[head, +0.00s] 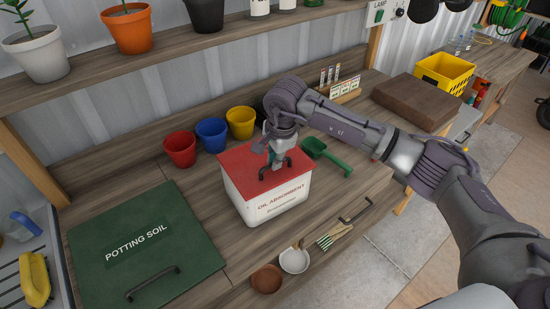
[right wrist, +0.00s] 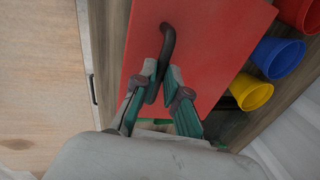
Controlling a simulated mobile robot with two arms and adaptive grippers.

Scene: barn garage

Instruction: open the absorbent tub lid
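The absorbent tub (head: 268,203) is a white box labelled OIL ABSORBENT, standing on the wooden bench. Its red lid (head: 238,163) lies flat on top and looks closed; it also fills much of the right wrist view (right wrist: 205,50). A black bar handle (right wrist: 168,40) stands up from the lid. My right gripper (head: 275,160) is over the lid, its fingertips (right wrist: 161,72) on either side of the handle. The fingers look closed on the handle, with little gap visible. The gripper partly hides the handle in the head view. My left gripper is not in view.
Red (head: 180,149), blue (head: 211,134) and yellow (head: 240,122) pots stand behind the tub. A green scoop (head: 325,154) lies to its right. A green potting soil lid (head: 145,250) is at left. A brown block (head: 425,102) and yellow crate (head: 444,72) are farther right.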

